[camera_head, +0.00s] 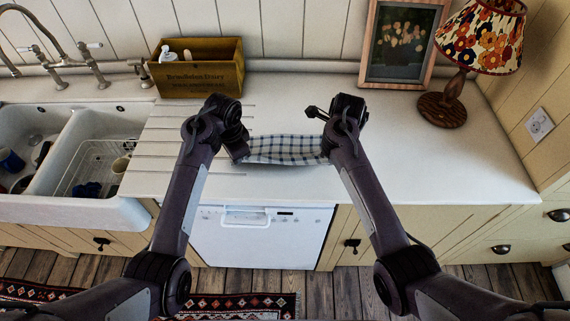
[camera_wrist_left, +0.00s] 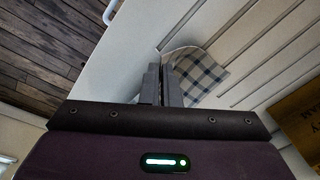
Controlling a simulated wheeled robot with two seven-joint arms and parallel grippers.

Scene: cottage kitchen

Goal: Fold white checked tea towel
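The white checked tea towel (camera_head: 285,149), with dark blue lines, lies on the white worktop between my two grippers. Its near edge shows a pale strip and looks slightly raised. My left gripper (camera_head: 241,152) is at the towel's left end. In the left wrist view its fingers (camera_wrist_left: 162,82) are close together, with the towel (camera_wrist_left: 200,74) running from them to the right; they appear shut on its edge. My right arm's wrist stands at the towel's right end. Its forearm covers that end, and I cannot make out the right fingertips.
A wooden crate (camera_head: 197,69) with bottles stands at the back left. A double sink (camera_head: 88,150) with dishes is at the left. A framed picture (camera_head: 403,42) and a lamp (camera_head: 447,100) stand at the back right. The worktop (camera_head: 440,165) on the right is clear.

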